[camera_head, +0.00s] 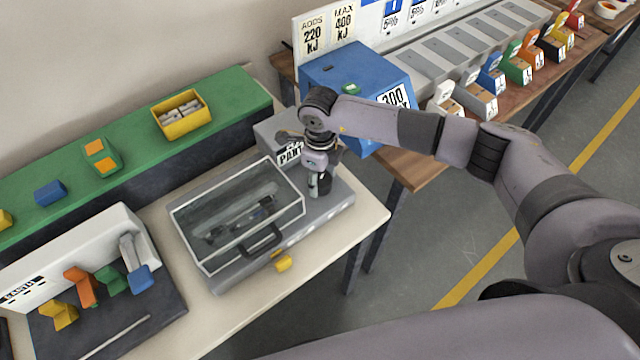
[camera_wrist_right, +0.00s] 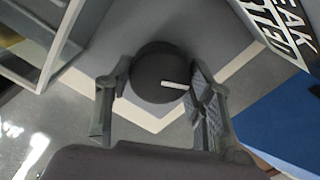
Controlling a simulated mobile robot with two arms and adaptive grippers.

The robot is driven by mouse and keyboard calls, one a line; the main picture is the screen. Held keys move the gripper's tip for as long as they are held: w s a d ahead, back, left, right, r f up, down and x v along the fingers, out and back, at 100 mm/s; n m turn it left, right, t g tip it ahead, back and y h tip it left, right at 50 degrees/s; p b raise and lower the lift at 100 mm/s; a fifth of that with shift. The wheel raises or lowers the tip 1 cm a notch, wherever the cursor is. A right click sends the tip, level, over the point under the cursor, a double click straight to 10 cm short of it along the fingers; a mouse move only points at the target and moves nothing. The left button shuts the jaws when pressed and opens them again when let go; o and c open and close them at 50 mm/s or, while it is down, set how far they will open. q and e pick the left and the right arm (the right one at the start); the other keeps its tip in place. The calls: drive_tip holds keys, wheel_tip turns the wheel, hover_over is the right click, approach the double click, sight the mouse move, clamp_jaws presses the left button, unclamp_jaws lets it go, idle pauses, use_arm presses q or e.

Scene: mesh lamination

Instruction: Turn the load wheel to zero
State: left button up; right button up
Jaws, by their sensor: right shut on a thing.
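The load wheel (camera_wrist_right: 157,73) is a dark round knob with a white pointer line that points to the right in the wrist view. It sits on the grey machine (camera_head: 341,198), to the right of the clear-lidded box. My right gripper (camera_wrist_right: 160,100) has its two fingers on either side of the wheel and is shut on it. In the head view my right gripper (camera_head: 320,180) comes down over the wheel from above and partly hides it. No scale marks around the wheel can be made out. My left gripper is not in view.
The clear-lidded box (camera_head: 240,212) with a black handle stands close to the left of my gripper. A grey block with a label (camera_head: 275,135) and a blue box (camera_head: 355,75) stand behind and right. A green shelf (camera_head: 130,150) runs along the wall.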

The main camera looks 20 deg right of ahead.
sight(320, 179)
drive_tip(key=n+b, duration=0.3)
drive_tip(key=b, duration=0.1)
drive_tip(key=n+b, duration=0.7)
drive_tip(key=b, duration=0.1)
drive_tip(key=shift+f+n+b, duration=0.25)
drive_tip(key=shift+n+b, duration=0.05)
drive_tip(key=shift+b, duration=0.1)
drive_tip(key=shift+r+n+b, duration=0.2)
drive_tip(key=shift+n+b, duration=0.8)
drive_tip(key=o, duration=1.2)
drive_tip(key=shift+c, duration=0.2)
drive_tip(key=shift+r, duration=0.15)
wheel_tip(320, 179, up, 12)
